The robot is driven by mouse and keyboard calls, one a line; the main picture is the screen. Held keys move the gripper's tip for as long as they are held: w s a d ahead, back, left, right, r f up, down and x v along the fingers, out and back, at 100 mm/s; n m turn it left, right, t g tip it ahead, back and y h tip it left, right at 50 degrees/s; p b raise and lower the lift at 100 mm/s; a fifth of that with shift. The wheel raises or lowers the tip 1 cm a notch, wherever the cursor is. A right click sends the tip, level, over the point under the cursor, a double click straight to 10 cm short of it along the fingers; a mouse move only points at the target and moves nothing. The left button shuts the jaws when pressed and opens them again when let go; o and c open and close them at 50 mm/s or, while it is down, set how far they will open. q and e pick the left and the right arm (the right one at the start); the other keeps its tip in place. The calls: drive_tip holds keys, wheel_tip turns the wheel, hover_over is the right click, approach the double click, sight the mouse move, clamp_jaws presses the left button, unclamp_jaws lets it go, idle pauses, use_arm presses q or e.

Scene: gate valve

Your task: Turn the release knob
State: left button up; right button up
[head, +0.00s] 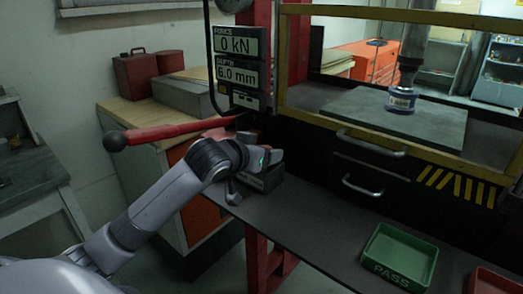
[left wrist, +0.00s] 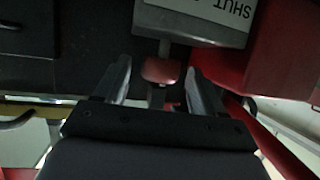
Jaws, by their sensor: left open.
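The release knob, a small red knob (left wrist: 161,70) on a short grey stem, shows in the left wrist view below a grey block (left wrist: 200,18) with a label reading SHUT. My left gripper (left wrist: 158,72) is open, with one dark finger on each side of the knob and a visible gap on both sides. In the head view my left gripper (head: 256,172) is at the grey block beside the press's red post. There the gripper hides the knob. My right gripper is not in view.
A long red lever (head: 170,131) extends left above my left arm. The press display (head: 237,60) reads 0 kN and 6.0 mm. A yellow-framed guard (head: 400,135) stands at right. A green PASS tray (head: 400,258) sits on the dark shelf (head: 310,225), bare in its middle.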

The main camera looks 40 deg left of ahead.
use_arm(q)
drive_tip(key=shift+w, duration=0.1)
drive_tip(key=c, duration=1.1)
drive_tip(key=shift+o, duration=0.2)
